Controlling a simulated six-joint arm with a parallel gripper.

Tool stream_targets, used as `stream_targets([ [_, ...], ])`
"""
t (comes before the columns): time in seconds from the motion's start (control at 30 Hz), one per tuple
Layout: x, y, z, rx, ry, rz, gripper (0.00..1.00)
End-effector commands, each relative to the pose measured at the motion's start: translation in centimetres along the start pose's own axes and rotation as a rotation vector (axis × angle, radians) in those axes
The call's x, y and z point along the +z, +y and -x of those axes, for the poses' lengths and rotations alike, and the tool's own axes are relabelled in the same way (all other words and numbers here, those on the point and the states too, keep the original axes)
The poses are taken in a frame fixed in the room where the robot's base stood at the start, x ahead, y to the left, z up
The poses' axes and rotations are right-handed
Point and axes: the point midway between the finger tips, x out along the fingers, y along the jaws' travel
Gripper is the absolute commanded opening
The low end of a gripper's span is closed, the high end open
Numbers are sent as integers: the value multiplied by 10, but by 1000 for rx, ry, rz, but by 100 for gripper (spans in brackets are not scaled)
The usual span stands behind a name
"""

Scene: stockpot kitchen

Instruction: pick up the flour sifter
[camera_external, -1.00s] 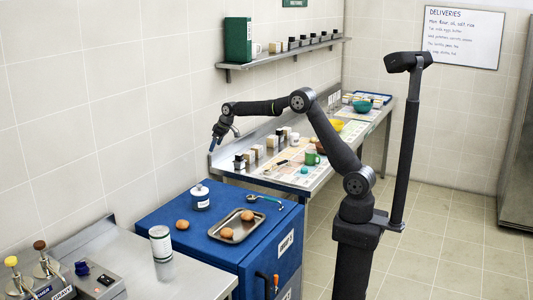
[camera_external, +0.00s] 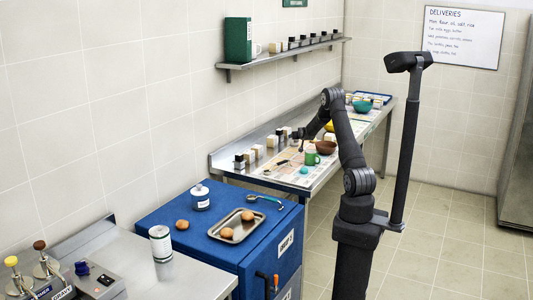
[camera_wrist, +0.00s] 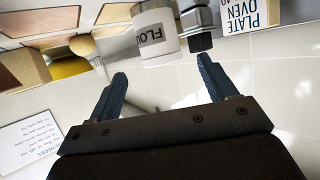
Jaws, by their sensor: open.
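A white cylinder lettered "FLOU" (camera_wrist: 157,34), the likely flour sifter, shows at the top centre of the wrist view, its upper part cut off by the frame edge. It lies beyond my gripper (camera_wrist: 161,88), roughly in line with the gap between the two blue fingers and apart from them. The fingers are spread and nothing is between them. In the external view my gripper (camera_external: 299,138) hangs over the far counter, close to a row of small containers, and I cannot clearly pick out the cylinder there.
A grey dark-capped container (camera_wrist: 198,26) stands beside the cylinder, then a box lettered "PLATE OVEN" (camera_wrist: 249,14). A green mug (camera_external: 311,155) and brown bowl (camera_external: 326,147) stand near my gripper. The blue cabinet (camera_external: 170,221) holds a tray (camera_external: 232,237).

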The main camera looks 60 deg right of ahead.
Motion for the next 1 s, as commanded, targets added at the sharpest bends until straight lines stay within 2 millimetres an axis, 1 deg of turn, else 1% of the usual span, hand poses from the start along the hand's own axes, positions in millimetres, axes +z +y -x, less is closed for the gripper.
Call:
stream_targets([
  [0.27,0,0,-25,-1,0,0,77],
  [0.5,1,-1,-59,-1,0,0,77],
  [0.6,0,-1,-68,-2,0,1,77],
  [0.7,0,-1,-72,-2,-1,2,77],
  [0.93,0,-1,-72,-2,-1,2,77],
  [1.0,0,-1,-72,-2,-1,2,63],
])
